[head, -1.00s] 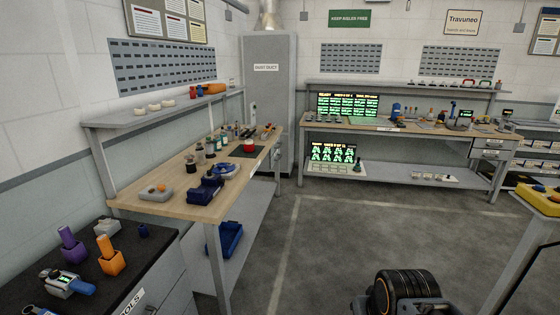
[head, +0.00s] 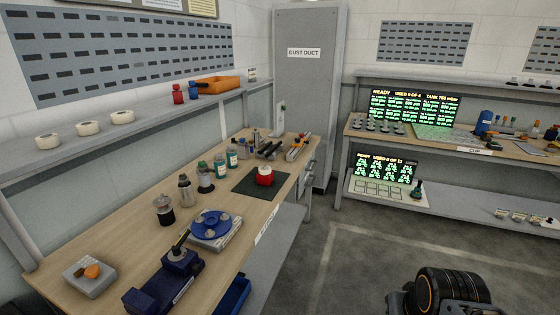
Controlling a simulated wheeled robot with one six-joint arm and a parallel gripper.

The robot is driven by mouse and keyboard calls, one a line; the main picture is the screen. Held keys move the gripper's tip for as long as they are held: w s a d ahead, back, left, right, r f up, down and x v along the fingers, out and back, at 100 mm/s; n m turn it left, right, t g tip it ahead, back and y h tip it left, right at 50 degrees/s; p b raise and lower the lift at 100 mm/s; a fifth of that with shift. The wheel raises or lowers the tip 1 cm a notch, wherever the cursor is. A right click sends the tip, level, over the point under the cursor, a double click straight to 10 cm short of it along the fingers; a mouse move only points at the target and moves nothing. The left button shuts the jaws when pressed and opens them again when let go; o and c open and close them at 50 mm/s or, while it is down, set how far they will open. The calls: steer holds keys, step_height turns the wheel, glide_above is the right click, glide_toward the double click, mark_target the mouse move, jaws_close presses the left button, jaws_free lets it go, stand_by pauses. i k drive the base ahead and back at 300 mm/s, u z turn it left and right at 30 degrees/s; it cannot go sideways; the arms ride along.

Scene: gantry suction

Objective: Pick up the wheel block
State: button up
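No object is clearly marked as the wheel block, and I cannot tell for certain which one it is. On the wooden workbench (head: 137,235) at left, a blue disc with round pads (head: 212,224) sits on a pale grey base. A small grey block with an orange piece on top (head: 90,274) lies near the bench's left front. A dark blue fixture (head: 165,284) stands between them and the near edge. A red round object with a white top (head: 264,175) sits on a dark green mat. My arm shows only as a dark rounded part at bottom right; my gripper's fingers are not visible.
Several bottles (head: 205,177) line the bench behind the disc. A shelf (head: 60,152) with white rolls runs above. A grey dust duct cabinet (head: 307,95) stands at the bench's far end. Another bench (head: 490,150) with lit displays is at right. The floor (head: 360,262) between is clear.

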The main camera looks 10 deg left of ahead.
mark_target(264, 176)
steer(key=i, duration=2.5)
steer(key=u, duration=3.9)
